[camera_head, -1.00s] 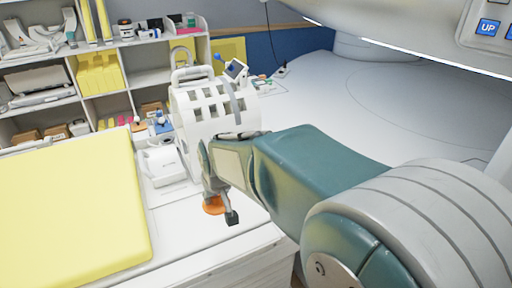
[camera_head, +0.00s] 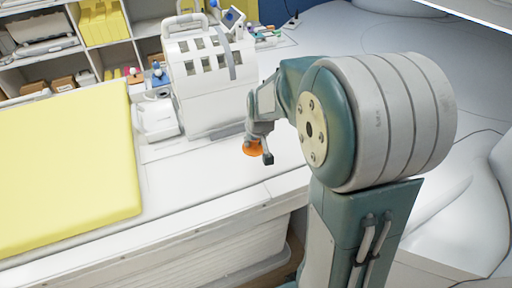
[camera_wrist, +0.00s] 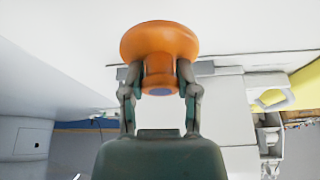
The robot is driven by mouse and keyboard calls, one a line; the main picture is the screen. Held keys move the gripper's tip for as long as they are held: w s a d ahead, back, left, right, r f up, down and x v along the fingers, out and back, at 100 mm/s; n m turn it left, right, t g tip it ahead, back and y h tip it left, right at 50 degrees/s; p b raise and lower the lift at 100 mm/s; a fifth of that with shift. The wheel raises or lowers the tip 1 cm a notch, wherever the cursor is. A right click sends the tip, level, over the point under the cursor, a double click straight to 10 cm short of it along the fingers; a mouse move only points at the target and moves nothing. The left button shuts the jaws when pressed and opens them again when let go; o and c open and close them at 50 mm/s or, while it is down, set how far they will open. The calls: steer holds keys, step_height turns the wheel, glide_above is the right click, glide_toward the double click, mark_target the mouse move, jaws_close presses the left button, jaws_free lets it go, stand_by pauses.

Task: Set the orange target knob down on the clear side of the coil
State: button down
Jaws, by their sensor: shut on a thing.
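The orange target knob (camera_head: 254,148) is in my gripper (camera_head: 262,140), in front of the coil's lower right corner. The wrist view shows the knob (camera_wrist: 159,45) with its wide round end outward and its narrow stem between the two fingers of my gripper (camera_wrist: 160,84). The coil (camera_head: 205,85) is a white, slotted housing with a top handle, standing on the white bench top (camera_head: 200,180). In the head view I cannot tell whether the knob touches the bench or hangs above it.
A yellow pad (camera_head: 65,180) covers the left of the bench. A small white device (camera_head: 157,118) stands left of the coil. Shelves with boxes (camera_head: 75,50) are behind. Bare bench lies in front of the coil, down to its front edge.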

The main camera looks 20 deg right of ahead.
mark_target(256, 149)
steer(key=f, duration=0.1)
steer(key=w+d+f, duration=0.1)
steer(key=w+f, duration=0.1)
steer(key=shift+w+d+f, duration=0.15)
steer(key=shift+d+f, duration=0.25)
steer(key=shift+w+f, duration=0.25)
steer(key=shift+f, duration=0.15)
step_height(256, 149, down, 3)
steer(key=shift+r, duration=0.2)
steer(key=shift+d+f, duration=0.1)
steer(key=shift+f, duration=0.2)
steer(key=shift+d, duration=0.15)
steer(key=shift+c, duration=1.8)
jaws_free()
steer(key=shift+a, duration=0.2)
